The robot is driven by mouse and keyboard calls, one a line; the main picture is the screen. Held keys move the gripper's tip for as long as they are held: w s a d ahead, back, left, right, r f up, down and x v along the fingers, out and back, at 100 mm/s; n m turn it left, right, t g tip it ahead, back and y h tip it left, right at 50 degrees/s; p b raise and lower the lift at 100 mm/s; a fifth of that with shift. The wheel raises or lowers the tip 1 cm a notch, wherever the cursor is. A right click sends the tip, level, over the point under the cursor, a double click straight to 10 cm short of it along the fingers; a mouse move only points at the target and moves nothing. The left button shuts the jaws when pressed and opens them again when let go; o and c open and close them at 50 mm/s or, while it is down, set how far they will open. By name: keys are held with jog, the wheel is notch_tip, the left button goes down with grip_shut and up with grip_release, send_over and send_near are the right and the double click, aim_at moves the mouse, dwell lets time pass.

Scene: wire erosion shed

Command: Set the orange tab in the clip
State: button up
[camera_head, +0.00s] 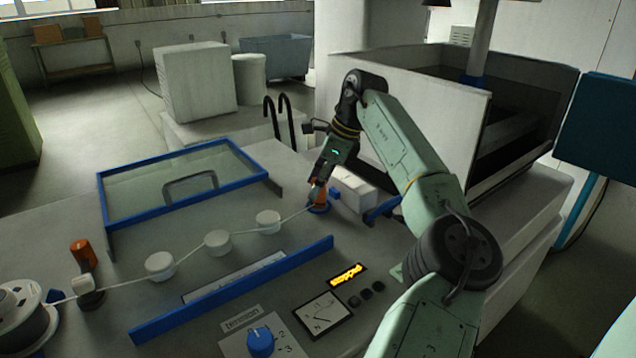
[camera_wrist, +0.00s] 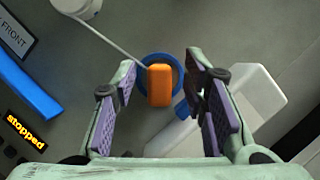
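The orange tab (camera_wrist: 159,85) is a small upright-looking block at the end of a pale wire, over a round blue ring (camera_wrist: 147,60) on the grey bench top. In the head view the tab (camera_head: 319,196) shows just below my gripper (camera_head: 317,184). In the wrist view my gripper (camera_wrist: 160,72) is open, with one purple-padded finger on each side of the tab and gaps between. A small blue piece (camera_wrist: 182,108) lies right of the tab; I cannot tell whether it or the ring is the clip.
A white box (camera_wrist: 215,105) lies under and beside the right finger. The wire runs over several white rollers (camera_head: 218,241) to a spool (camera_head: 22,315). A blue rail (camera_head: 240,290) and a lit "stopped" display (camera_head: 346,274) are nearer. A blue-framed glass panel (camera_head: 185,180) lies left.

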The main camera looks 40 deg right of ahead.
jog(key=v, duration=1.2)
jog(key=shift+a, duration=0.1)
